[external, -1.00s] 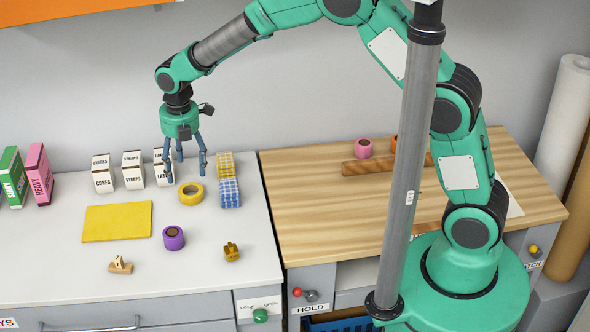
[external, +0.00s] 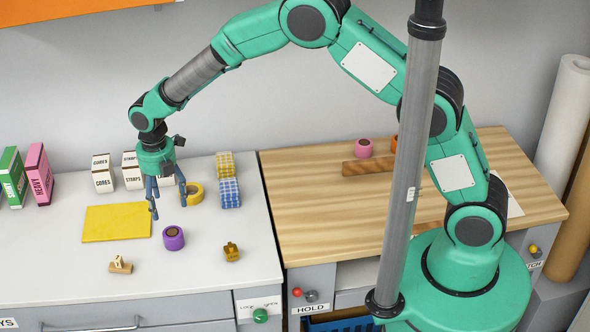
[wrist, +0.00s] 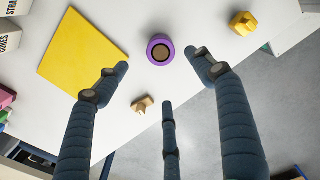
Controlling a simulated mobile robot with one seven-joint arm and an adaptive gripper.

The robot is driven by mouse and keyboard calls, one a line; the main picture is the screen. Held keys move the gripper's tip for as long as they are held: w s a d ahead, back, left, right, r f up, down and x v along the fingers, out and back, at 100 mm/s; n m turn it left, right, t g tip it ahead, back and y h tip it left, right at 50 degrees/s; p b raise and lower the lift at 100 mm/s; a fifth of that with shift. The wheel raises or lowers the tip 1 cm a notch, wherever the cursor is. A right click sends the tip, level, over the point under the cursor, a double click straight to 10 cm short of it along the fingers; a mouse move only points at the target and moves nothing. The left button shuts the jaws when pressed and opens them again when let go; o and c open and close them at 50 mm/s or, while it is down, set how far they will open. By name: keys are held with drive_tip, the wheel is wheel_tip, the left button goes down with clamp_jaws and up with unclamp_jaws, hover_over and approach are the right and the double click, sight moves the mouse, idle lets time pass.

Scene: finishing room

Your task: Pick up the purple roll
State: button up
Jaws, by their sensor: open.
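The purple roll (external: 173,238) stands upright on the white counter, with a brown core facing up. It also shows in the wrist view (wrist: 151,50), between and just beyond my fingertips. My gripper (external: 169,203) is open and empty, with its blue-grey fingers spread above the counter. In the external view it hangs behind and above the roll, apart from it. In the wrist view my gripper (wrist: 160,75) shows three fingers, none touching the roll.
A yellow sheet (external: 116,222) lies left of the roll. A yellow tape ring (external: 195,190) is behind it, partly hidden by a finger. A small golden object (external: 231,251) lies right, and a wooden stamp-like piece (external: 120,265) front left. Small boxes (external: 103,172) stand at the back.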

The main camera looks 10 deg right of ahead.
sight(174, 232)
wheel_tip(174, 232, down, 7)
drive_tip(key=shift+f+b, duration=0.15)
drive_tip(key=shift+b, duration=0.25)
drive_tip(key=shift+f, duration=0.1)
drive_tip(key=shift+d+f+b, duration=0.15)
drive_tip(key=shift+f+b, duration=0.4)
drive_tip(key=shift+f, duration=1.95)
drive_tip(key=c, duration=1.3)
